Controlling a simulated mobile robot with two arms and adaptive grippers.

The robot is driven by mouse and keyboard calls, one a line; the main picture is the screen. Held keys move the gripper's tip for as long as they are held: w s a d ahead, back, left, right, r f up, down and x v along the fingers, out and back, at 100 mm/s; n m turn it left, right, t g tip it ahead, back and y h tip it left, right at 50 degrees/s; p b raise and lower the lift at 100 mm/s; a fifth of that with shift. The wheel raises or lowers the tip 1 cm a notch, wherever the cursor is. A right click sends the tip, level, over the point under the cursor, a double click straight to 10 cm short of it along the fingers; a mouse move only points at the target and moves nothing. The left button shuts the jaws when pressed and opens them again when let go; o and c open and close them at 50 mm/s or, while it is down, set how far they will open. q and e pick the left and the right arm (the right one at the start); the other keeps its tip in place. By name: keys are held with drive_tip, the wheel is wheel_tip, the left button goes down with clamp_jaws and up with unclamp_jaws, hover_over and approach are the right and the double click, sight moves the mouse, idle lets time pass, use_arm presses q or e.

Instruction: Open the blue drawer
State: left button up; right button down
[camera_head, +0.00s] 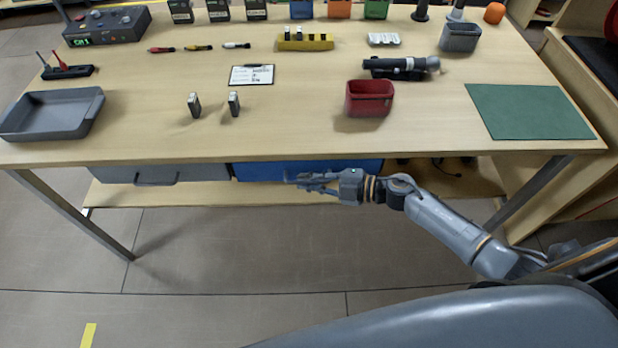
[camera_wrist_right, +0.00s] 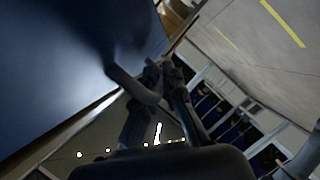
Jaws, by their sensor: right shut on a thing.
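The blue drawer (camera_head: 262,171) sits under the front edge of the workbench, right of a grey drawer. Its front looks about level with the grey one, so it appears closed. In the right wrist view the blue drawer front (camera_wrist_right: 60,70) fills the left side, with its dark handle (camera_wrist_right: 128,84) sticking out from it. My right gripper (camera_head: 308,181) is at the drawer front, shut on the handle; its fingers (camera_wrist_right: 163,78) also show in the wrist view. The fingers hide most of the handle in the head view. My left gripper is not in view.
The grey drawer (camera_head: 160,174) with its own handle is at left. The workbench (camera_head: 290,130) holds a grey tray (camera_head: 45,117), a red bin (camera_head: 369,100) and a green mat (camera_head: 528,111). A table leg (camera_head: 75,215) stands at left. The floor in front is clear.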

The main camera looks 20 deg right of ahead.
drive_tip(key=s+a+p, duration=0.3)
drive_tip(key=s, duration=0.9)
drive_tip(key=s+a+p, duration=0.4)
drive_tip(key=s, duration=0.8)
drive_tip(key=shift+s, duration=0.2)
drive_tip(key=c, duration=1.7)
unclamp_jaws()
drive_tip(key=v, duration=1.2)
drive_tip(key=shift+r, duration=0.1)
